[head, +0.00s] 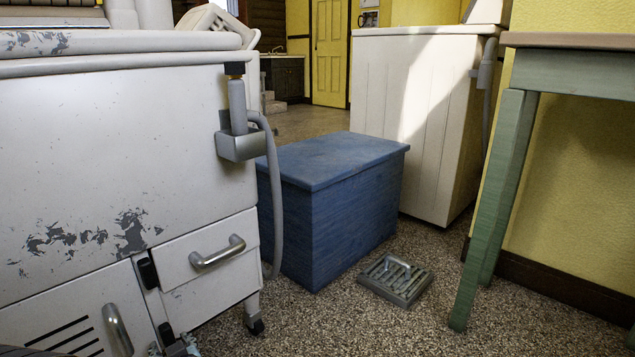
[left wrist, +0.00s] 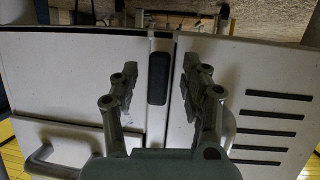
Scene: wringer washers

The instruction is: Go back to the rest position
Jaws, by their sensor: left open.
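My left gripper (left wrist: 160,76) is open and empty in the left wrist view. Its two grey fingers stand apart in front of the white washer's lower front, on either side of a black latch pad (left wrist: 158,78); I cannot tell whether they touch the panel. The white washer (head: 100,150), with chipped paint, fills the left of the head view. My right gripper is in neither view.
A drawer handle (head: 217,252) and door handle (head: 118,330) jut from the washer. A blue box (head: 335,215) and metal floor grate (head: 396,279) stand right of it. A green table leg (head: 490,220) and white cabinet (head: 415,120) are further right. Speckled floor (head: 330,325) is clear in front.

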